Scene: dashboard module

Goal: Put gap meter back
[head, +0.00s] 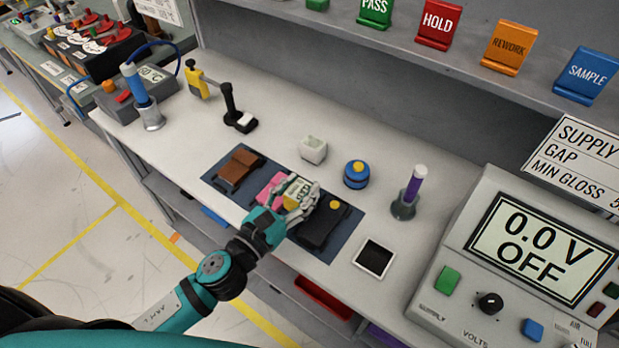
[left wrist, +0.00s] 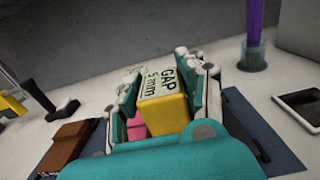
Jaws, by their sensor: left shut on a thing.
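The gap meter is a yellow block with a pale label reading "GAP 5 mm" (left wrist: 166,100); in the head view it shows partly between the fingers (head: 291,204). My left gripper (head: 304,196) is shut on it, with fingers on both sides in the left wrist view (left wrist: 165,88). It holds the meter over the middle of a dark blue mat (head: 333,246), above a pink part (head: 268,192). The fingers hide part of the meter and of the pink part. Whether the meter touches anything below cannot be told. My right gripper is not in view.
A brown part (head: 238,168) and a black part with a yellow disc (head: 318,224) flank the pink one. Behind stand a small white block (head: 313,149), a blue round thing (head: 356,176) and a purple-topped tool in a holder (head: 408,195). A dark-faced tile (head: 374,259) lies right.

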